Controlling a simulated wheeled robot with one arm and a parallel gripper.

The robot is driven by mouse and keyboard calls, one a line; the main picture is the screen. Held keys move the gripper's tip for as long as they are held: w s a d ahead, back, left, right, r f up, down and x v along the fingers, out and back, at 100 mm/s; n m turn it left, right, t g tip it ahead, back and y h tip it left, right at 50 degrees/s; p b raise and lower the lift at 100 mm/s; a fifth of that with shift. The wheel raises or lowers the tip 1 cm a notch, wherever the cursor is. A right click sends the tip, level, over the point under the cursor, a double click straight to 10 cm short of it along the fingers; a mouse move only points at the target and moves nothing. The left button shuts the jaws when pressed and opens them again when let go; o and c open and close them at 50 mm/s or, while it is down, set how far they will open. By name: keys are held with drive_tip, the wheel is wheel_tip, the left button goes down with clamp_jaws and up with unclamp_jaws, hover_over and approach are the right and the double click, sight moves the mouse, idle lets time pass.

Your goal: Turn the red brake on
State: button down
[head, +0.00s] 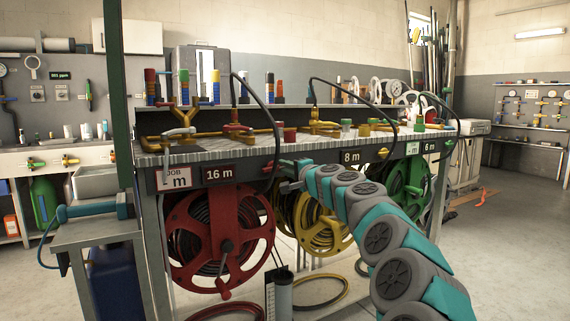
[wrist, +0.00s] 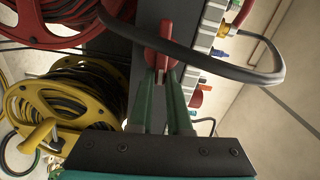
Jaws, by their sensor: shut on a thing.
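The red brake (wrist: 160,42) is a small red handle on the dark front rail of the bench, seen in the wrist view. My gripper (wrist: 165,80) has its two green fingers closed on the lower end of this handle. In the head view my gripper (head: 290,186) is at the front rail, between the 16 m and 8 m signs, and the fingertips are too small to make out. The red hose reel (head: 218,236) hangs under the bench at the left. It also shows at the upper left of the wrist view (wrist: 40,35).
The yellow reel (head: 311,225) and green reel (head: 412,185) hang farther right, partly behind my arm. A black hose (wrist: 250,78) loops close past the brake. Valves and colored caps crowd the bench top (head: 210,150). Open floor (head: 510,220) lies at the right.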

drive_tip(key=shift+f+m, duration=0.25)
drive_tip(key=shift+m, duration=0.25)
drive_tip(key=c, duration=0.9)
unclamp_jaws()
drive_tip(key=shift+o, duration=0.2)
drive_tip(key=v, duration=0.7)
drive_tip(key=shift+s+d, duration=0.2)
drive_tip(key=shift+s, duration=0.1)
